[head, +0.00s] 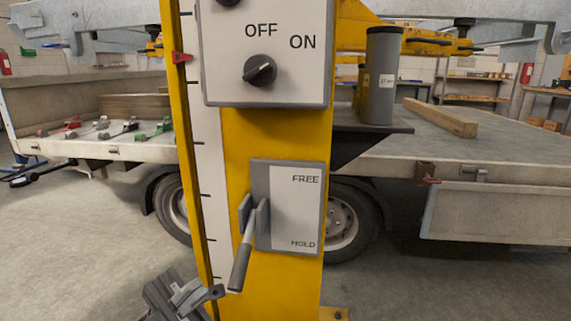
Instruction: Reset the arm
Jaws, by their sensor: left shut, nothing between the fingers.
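My left gripper (198,296) is at the bottom of the head view, left of centre. It is shut and empty, just below and left of the grey lever (242,250). The lever sits on the left side of the FREE/HOLD plate (292,208) and points down, toward the HOLD end. I cannot tell whether the gripper touches the lever's tip; a small gap seems to show. Above, a black knob (260,71) sits on the OFF/ON panel (290,85). My right gripper is not in view.
The yellow post (240,135) fills the middle, with a white scale and a red pointer (182,57) on its left edge. A trailer bed (480,155) with a wooden beam (440,117) stands behind it. A grey cylinder (378,85) stands on a shelf. Floor is clear at lower right.

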